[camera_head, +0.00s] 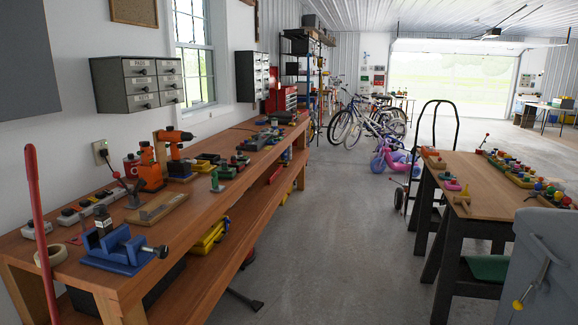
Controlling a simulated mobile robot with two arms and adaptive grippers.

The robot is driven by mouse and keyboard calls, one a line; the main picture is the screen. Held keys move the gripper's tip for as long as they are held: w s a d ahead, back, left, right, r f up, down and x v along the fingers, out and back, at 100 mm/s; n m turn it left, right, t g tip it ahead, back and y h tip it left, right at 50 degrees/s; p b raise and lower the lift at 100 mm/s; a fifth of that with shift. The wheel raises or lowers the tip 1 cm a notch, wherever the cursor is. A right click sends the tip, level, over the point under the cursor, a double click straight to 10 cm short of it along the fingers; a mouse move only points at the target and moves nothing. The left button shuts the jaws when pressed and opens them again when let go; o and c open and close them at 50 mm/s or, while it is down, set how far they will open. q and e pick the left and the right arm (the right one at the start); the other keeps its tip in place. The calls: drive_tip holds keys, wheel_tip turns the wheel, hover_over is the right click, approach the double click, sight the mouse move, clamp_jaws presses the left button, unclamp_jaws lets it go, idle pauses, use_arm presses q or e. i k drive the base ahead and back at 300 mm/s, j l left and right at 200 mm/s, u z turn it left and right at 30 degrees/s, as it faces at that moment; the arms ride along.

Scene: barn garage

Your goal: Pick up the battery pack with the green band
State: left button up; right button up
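Several small dark battery-like blocks stand on the long wooden workbench (215,205) along the left wall, behind and right of an orange drill (174,137). One dark block (203,166) has yellowish-green on it. Another dark block (239,159) further right also seems to have some green. A green object with an upright post (222,172) stands near the bench's front edge. They are too small to tell which is the battery pack with the green band. Neither of my grippers is in view.
A blue vise (118,247), a tape roll (50,255) and a power strip (85,207) crowd the near bench. A red pole (40,235) stands at left. The concrete floor (310,240) is clear between the bench and the right table (490,190). Bicycles (370,125) stand beyond.

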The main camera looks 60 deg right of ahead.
sight(224, 172)
drive_tip(key=z, duration=1.6)
